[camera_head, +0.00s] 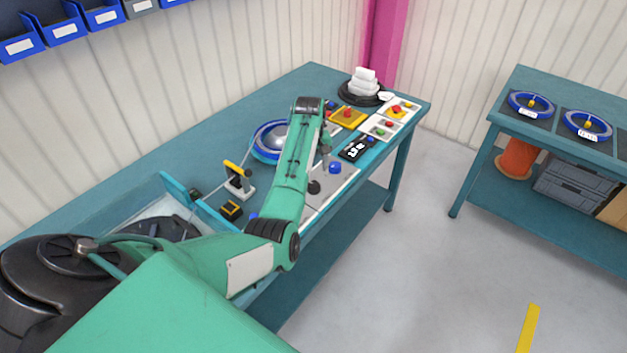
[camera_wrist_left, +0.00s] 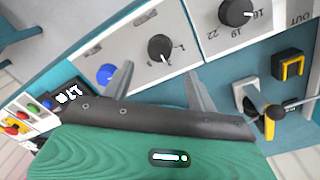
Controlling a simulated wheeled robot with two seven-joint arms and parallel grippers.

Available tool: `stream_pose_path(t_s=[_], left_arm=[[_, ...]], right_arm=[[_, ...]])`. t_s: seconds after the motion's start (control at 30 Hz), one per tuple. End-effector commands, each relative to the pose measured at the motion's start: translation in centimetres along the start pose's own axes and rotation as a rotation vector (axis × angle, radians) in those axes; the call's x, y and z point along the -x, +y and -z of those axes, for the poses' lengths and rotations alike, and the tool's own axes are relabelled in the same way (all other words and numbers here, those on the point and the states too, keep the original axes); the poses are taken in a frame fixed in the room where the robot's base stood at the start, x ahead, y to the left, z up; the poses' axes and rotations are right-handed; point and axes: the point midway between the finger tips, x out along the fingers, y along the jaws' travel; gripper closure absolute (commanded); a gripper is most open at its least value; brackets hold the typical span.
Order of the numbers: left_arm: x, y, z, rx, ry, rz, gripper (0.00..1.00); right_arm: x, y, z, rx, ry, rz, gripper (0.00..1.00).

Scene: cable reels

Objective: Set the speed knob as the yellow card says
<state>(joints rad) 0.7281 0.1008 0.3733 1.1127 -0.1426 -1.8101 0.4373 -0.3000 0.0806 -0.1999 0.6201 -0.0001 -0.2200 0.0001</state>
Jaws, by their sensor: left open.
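A control panel (camera_wrist_left: 200,46) on the bench carries a black knob (camera_wrist_left: 160,47) with a scale. A second black knob (camera_wrist_left: 235,12) has marks 16, 19 and 22. I cannot read which is the speed knob. One black knob (camera_head: 313,187) also shows in the head view beside my arm. My left gripper (camera_wrist_left: 160,76) is open and empty; its fingertips stand apart, with the first knob between and just beyond them in the wrist picture. Contact is unclear. In the head view the arm partly hides the gripper (camera_head: 325,152). I cannot make out a yellow card.
A blue button (camera_wrist_left: 105,73) sits beside the first knob. A black display (camera_head: 357,148) and button boxes (camera_head: 381,127) lie farther along the bench. A blue reel (camera_head: 268,140) and a yellow-topped lever (camera_head: 238,174) stand left of my arm. The right-hand bench holds reels (camera_head: 587,125).

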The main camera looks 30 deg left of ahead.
Motion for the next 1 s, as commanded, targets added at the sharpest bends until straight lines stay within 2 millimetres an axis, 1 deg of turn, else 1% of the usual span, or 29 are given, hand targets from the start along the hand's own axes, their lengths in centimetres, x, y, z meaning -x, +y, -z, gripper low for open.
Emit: stream_pose_path(t_s=[0.03, 0.1, 0.2, 0.3, 0.4, 0.53, 0.8, 0.83, 0.97, 1.0], left_arm=[[-1.1, 0.0, -0.1, 0.000, -0.004, 0.002, 0.42], [-2.6, -0.1, -0.1, 0.000, -0.004, 0.002, 0.42], [-4.5, 0.0, -0.1, 0.000, -0.003, 0.002, 0.42], [-6.0, 0.0, 0.0, 0.000, -0.001, 0.001, 0.42], [-7.0, 0.0, 0.0, 0.000, 0.000, 0.001, 0.42], [-7.7, 0.0, 0.0, 0.000, 0.001, 0.000, 0.42], [-7.9, 0.0, 0.0, 0.000, 0.001, 0.000, 0.42], [-7.9, 0.0, 0.0, 0.000, 0.001, 0.000, 0.44], [-7.9, 0.0, 0.0, -0.001, 0.001, 0.000, 0.69], [-7.9, 0.0, 0.0, -0.001, 0.001, 0.000, 0.77]], right_arm=[[0.4, 0.0, 0.1, 0.000, 0.000, 0.000, 0.64], [0.7, 0.0, 0.1, 0.000, 0.000, 0.000, 0.64], [0.9, -0.1, 0.1, 0.000, 0.000, 0.001, 0.64], [1.1, -0.1, 0.1, 0.000, 0.000, 0.001, 0.64], [1.1, -0.1, 0.1, -0.001, 0.000, 0.001, 0.64], [1.2, -0.1, 0.1, -0.001, 0.000, 0.001, 0.64], [1.2, -0.1, 0.1, 0.000, 0.000, 0.001, 0.64], [1.2, -0.1, 0.1, 0.000, 0.000, 0.001, 0.64], [1.2, -0.1, 0.1, 0.000, 0.000, 0.001, 0.64], [1.2, -0.1, 0.1, 0.000, 0.000, 0.001, 0.64]])
